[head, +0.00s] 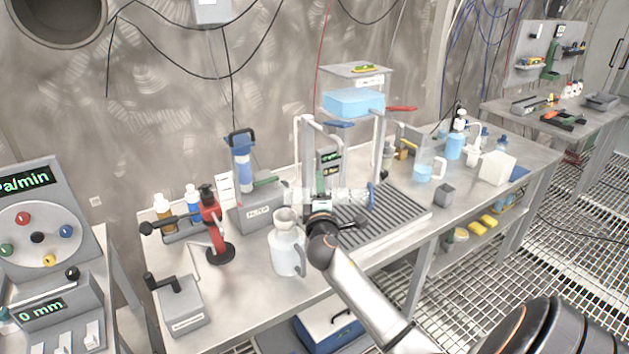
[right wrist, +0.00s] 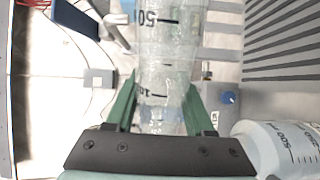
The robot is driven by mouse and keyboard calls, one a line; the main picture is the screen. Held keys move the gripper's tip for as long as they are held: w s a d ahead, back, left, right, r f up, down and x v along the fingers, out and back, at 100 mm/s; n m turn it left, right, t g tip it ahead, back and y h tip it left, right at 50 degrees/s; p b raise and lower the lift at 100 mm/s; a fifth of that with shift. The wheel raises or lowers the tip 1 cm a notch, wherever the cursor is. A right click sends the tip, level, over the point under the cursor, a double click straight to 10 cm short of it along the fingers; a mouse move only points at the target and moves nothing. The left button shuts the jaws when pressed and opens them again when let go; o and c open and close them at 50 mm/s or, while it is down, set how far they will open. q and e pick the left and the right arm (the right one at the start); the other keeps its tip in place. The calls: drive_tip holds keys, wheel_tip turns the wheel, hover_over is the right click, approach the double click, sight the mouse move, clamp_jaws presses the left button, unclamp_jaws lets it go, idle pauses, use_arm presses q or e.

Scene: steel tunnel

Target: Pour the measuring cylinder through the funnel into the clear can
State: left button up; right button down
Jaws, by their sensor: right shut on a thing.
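My right gripper (head: 322,215) is shut on the clear measuring cylinder (right wrist: 165,60). In the right wrist view its green fingers stand on both sides of the cylinder, with the 50 mark above the 10 mark. In the head view the cylinder (head: 345,197) looks nearly level above the bench. A pale translucent can (head: 287,255) with a side handle stands upright just left of the gripper. Its top flares; I cannot tell whether that is a separate funnel. A marked vessel (right wrist: 285,150) shows at the lower right in the right wrist view. My left gripper is not in view.
A slatted grey tray (head: 395,215) lies right of the gripper. A red stand (head: 215,230) and a grey box (head: 258,205) are to the left. A clear jug (head: 428,165) with blue liquid stands farther right.

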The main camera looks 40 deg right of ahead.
drive_tip(key=shift+m, duration=0.3)
drive_tip(key=shift+r, duration=0.15)
wheel_tip(320, 180, up, 5)
drive_tip(key=m+p, duration=0.1)
drive_tip(key=m, duration=0.4)
drive_tip(key=shift+f, duration=0.2)
drive_tip(key=shift+w+a+r+m, duration=0.25)
drive_tip(key=shift+r+m, duration=0.3)
drive_tip(key=shift+m, duration=0.45)
drive_tip(key=shift+w+a+r+m, duration=0.25)
drive_tip(key=shift+r+m, duration=0.35)
drive_tip(key=shift+m, duration=0.4)
drive_tip(key=shift+w+a+r+m, duration=0.2)
drive_tip(key=shift+r+m, duration=0.35)
drive_tip(key=shift+m, duration=0.45)
